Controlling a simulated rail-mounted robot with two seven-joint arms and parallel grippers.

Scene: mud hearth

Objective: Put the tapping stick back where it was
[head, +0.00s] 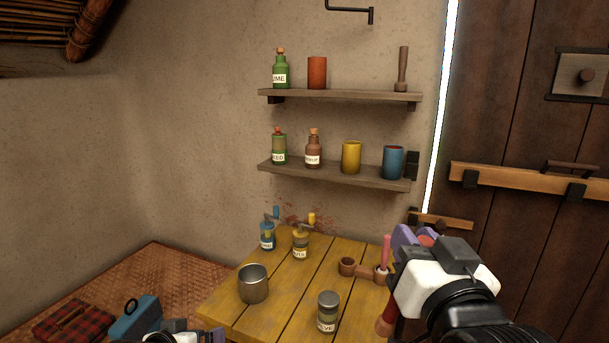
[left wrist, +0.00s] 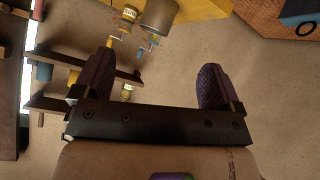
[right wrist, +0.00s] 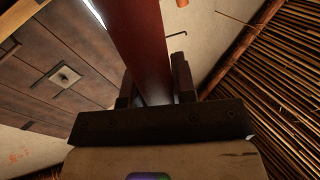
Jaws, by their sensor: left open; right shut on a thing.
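My right gripper (head: 412,238) is shut on a dark red, long thing (right wrist: 143,45), probably the tapping stick. In the head view its red parts show (head: 386,318) beside my white wrist, which hides the rest. In the right wrist view it stands between the fingers (right wrist: 153,80), its far end out of frame. A pink stick (head: 386,250) stands upright at a wooden two-cup holder (head: 364,271) on the yellow table, just left of my right gripper. My left gripper (left wrist: 155,80) is open and empty; only its top shows at the head view's bottom edge.
The yellow table (head: 285,290) carries a metal mug (head: 253,284), a labelled tin (head: 327,312) and two cranked jars (head: 267,236). Two wall shelves (head: 340,95) hold bottles, cups and a brown pestle-like piece (head: 402,68). A barred wooden door (head: 520,120) is right. A blue box (head: 136,318) lies lower left.

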